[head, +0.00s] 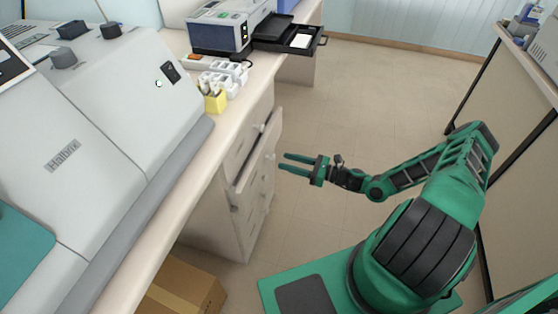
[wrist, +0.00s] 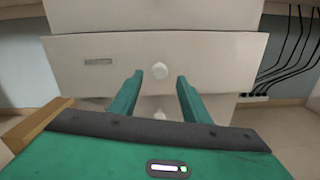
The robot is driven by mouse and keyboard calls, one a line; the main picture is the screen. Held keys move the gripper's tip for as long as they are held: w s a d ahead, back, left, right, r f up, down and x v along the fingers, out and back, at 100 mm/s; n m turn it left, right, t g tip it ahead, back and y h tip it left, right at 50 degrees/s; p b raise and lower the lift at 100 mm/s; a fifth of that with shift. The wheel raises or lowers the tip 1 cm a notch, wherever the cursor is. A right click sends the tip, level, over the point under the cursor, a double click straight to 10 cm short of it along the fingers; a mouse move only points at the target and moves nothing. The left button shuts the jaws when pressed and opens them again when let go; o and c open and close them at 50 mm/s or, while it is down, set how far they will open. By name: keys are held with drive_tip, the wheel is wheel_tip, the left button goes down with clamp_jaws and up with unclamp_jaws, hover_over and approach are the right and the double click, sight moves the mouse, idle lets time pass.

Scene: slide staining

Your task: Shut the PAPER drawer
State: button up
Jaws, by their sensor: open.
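A white drawer (head: 259,152) in the cabinet under the counter stands pulled out, its front panel away from the cabinet face. In the wrist view, its front (wrist: 215,60) fills the middle, with a round white knob (wrist: 160,70) and a small grey label (wrist: 98,62) too blurred to read, so I cannot confirm it is the PAPER one. My gripper (head: 283,162) is open and empty, just right of the drawer front and pointing at it. In the wrist view, the fingers (wrist: 159,77) lie either side of the knob's lower part; I cannot tell whether they touch the panel.
Above the cabinet runs the counter with a large grey machine (head: 120,110), a yellow holder (head: 215,101) and a printer (head: 218,28) with a black tray (head: 303,40) sticking out. A cardboard box (head: 185,288) sits on the floor below. The floor right of the drawers is clear.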

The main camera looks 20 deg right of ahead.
drive_tip(key=shift+x, duration=2)
clamp_jaws()
